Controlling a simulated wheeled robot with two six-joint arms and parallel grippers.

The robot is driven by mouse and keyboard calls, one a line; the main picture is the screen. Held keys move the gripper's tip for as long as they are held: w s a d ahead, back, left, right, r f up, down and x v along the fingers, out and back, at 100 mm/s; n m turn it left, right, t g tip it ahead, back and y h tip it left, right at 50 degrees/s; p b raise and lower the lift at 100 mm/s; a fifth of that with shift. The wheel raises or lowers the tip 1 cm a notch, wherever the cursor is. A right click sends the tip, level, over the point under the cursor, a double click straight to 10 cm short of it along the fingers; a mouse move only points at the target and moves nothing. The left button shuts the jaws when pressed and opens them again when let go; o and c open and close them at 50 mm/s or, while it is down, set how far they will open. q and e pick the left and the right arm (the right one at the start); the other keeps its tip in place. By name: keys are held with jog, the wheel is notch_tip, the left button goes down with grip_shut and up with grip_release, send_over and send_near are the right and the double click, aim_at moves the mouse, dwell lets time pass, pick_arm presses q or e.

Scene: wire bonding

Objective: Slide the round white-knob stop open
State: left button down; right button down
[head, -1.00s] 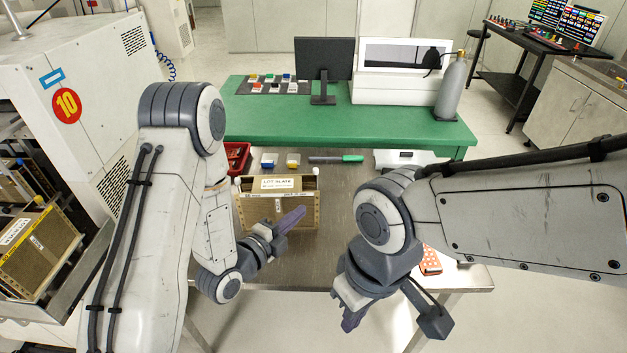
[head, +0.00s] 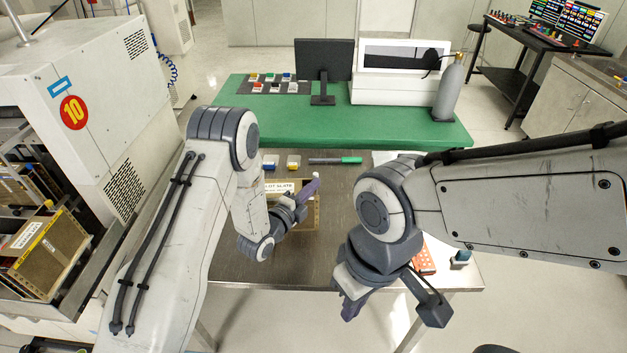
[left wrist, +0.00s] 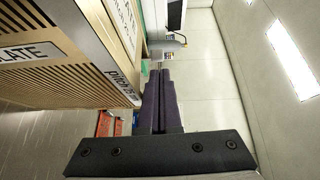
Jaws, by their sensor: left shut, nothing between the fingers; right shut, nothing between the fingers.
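A tan slotted magazine (head: 314,218) with a white top label stands on the steel table, mostly hidden behind my left arm. A small white knob (head: 316,175) shows at its right end, just above my left fingertips; whether they touch is unclear. My left gripper (head: 309,190) is shut and empty, its purple fingers angled up along the right end of the magazine. In the left wrist view the shut fingers (left wrist: 160,75) lie beside the magazine (left wrist: 60,55), and no knob can be made out there. My right gripper (head: 350,308) is shut and empty, low over the table's front edge.
An orange perforated item (head: 424,258) lies at the right. Another magazine (head: 45,250) sits in the machine at left. A green bench (head: 400,128) stands behind.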

pick_arm(q)
jog(key=shift+w+a, duration=0.1)
jog(key=shift+w, duration=0.25)
jog(key=shift+f, duration=0.1)
jog(key=shift+w+a+b, duration=0.15)
jog(key=shift+w+b, duration=0.8)
jog(key=shift+b, duration=0.05)
